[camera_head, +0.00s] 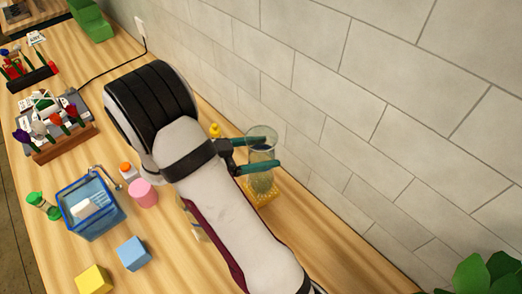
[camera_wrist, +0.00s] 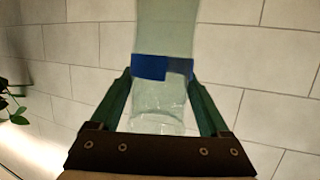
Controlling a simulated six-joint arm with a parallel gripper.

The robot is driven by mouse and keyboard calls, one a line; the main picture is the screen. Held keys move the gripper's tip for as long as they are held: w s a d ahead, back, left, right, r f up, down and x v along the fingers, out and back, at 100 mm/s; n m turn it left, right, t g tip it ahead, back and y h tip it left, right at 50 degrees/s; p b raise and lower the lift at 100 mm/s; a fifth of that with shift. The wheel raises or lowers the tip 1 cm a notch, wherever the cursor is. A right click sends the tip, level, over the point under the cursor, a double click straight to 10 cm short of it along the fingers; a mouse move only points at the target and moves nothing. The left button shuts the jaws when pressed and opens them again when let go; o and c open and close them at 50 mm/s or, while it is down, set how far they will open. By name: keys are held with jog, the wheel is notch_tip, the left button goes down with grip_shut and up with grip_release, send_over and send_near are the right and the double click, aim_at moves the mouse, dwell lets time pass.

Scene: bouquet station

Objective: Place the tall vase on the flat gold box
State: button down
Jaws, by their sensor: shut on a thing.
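The tall vase (camera_head: 262,178) is clear greenish glass and stands roughly upright beside the wall in the head view. My gripper (camera_head: 258,154) is shut on it, with teal fingers on either side of its body. The vase (camera_wrist: 160,112) also fills the middle of the wrist view, between the two fingers (camera_wrist: 162,72), where blue patches cross the glass. The flat gold box (camera_head: 266,194) shows at the vase's lower end, partly hidden by my arm and the vase. I cannot tell whether the vase's base touches the box.
A yellow-topped bottle (camera_head: 215,130) stands behind my arm, near the wall. A blue basket (camera_head: 92,207), a pink cylinder (camera_head: 143,193), a blue block (camera_head: 133,253) and a yellow block (camera_head: 94,279) are to the left. The brick wall (camera_head: 330,110) is close behind the vase.

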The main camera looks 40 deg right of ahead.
grip_release()
jog(key=shift+f, duration=0.1)
